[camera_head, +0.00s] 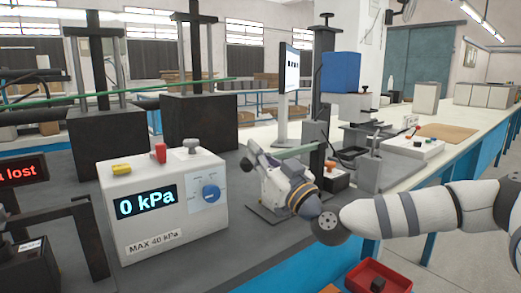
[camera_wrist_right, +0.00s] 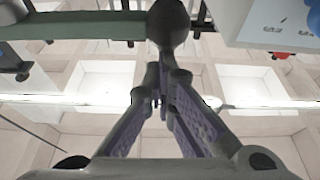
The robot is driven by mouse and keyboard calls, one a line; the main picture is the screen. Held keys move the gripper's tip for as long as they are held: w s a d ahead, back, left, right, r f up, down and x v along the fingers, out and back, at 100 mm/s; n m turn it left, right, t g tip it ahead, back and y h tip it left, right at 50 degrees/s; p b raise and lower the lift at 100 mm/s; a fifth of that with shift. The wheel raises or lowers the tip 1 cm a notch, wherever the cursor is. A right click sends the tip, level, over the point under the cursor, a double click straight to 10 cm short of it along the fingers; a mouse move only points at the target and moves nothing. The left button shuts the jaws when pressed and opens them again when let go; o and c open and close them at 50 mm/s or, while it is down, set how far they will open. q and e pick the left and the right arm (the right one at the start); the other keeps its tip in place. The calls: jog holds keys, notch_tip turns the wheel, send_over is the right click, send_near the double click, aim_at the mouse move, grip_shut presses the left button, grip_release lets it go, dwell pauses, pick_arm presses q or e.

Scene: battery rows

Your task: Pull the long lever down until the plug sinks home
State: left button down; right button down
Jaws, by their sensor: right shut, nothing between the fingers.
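The long lever (camera_head: 295,151) is a green bar that runs out from a dark upright post on a bench fixture. In the right wrist view, the lever (camera_wrist_right: 85,26) ends in a dark round knob (camera_wrist_right: 168,22). My right gripper (camera_head: 255,150) is at the lever's knob end, beside the gauge box. In the wrist view its fingers (camera_wrist_right: 162,82) are shut with nothing between them, close to the knob; whether they touch it I cannot tell. The plug cannot be made out; my gripper and wrist cover part of the fixture. My left gripper is not in view.
A white gauge box (camera_head: 130,228) reading 0 kPa stands just left of my right gripper. A black fixture (camera_head: 28,268) is at the lower left, and dark presses (camera_head: 95,135) stand behind. A red tray (camera_head: 362,281) is at the bottom right. The right benchtop has clear stretches.

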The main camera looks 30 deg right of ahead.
jog(key=shift+a+f, duration=0.1)
jog(key=shift+f, duration=0.2)
